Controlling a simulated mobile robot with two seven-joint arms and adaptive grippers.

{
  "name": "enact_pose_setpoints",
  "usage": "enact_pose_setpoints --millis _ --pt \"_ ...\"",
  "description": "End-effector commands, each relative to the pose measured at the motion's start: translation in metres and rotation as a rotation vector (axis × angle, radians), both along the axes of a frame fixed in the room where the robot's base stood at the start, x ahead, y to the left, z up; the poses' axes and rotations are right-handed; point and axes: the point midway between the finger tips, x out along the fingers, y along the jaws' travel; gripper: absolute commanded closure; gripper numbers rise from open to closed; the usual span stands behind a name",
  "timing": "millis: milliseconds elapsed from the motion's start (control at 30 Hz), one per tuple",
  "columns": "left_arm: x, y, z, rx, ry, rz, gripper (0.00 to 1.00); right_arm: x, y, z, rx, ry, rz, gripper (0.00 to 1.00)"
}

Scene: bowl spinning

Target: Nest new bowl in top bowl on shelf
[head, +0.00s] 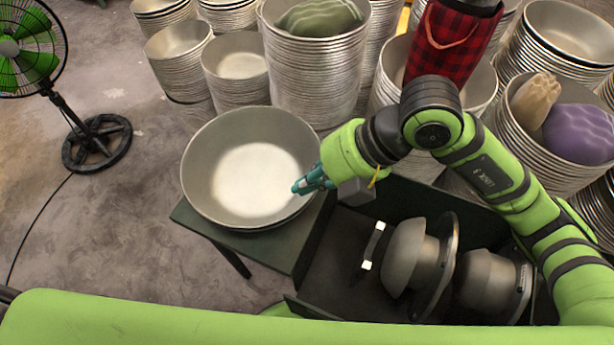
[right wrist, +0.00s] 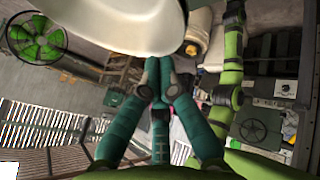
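A wide grey metal bowl (head: 235,155) sits at the left end of a dark green shelf top (head: 205,222). A second rim edge shows just below its near right side, so it appears to rest on another bowl. My right gripper (head: 300,187) reaches in from the right, its teal fingers overlapping the bowl's right rim. In the right wrist view the teal fingertips (right wrist: 158,66) come together just beside the bowl's pale underside and rim (right wrist: 110,18). I cannot tell whether the rim is between them. My left gripper is not in view.
Tall stacks of metal bowls (head: 315,75) stand behind the bowl. A dark bin (head: 345,255) with grey round machine parts (head: 410,255) is at the right. A green-bladed fan (head: 30,50) stands at far left.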

Motion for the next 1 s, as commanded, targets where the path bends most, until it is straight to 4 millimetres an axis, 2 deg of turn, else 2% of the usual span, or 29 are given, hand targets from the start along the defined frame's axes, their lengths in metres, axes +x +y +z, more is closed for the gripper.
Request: enact_pose_setpoints --millis 333,367,400,433,767,1000 --pt "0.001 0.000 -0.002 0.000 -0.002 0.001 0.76 0.000 0.000 -0.003 0.000 0.000 0.000 1.00" --pt "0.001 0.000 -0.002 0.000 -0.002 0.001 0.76 0.000 0.000 -0.003 0.000 0.000 0.000 0.90" --pt "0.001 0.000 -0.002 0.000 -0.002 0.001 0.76 0.000 0.000 -0.003 0.000 0.000 0.000 0.74" --pt "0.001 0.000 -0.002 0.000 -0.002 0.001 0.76 0.000 0.000 -0.003 0.000 0.000 0.000 0.71" --pt "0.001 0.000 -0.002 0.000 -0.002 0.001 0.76 0.000 0.000 -0.002 0.000 -0.002 0.000 0.71" --pt "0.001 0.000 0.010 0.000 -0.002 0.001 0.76 0.001 -0.010 0.011 0.000 0.000 -0.002 0.71"
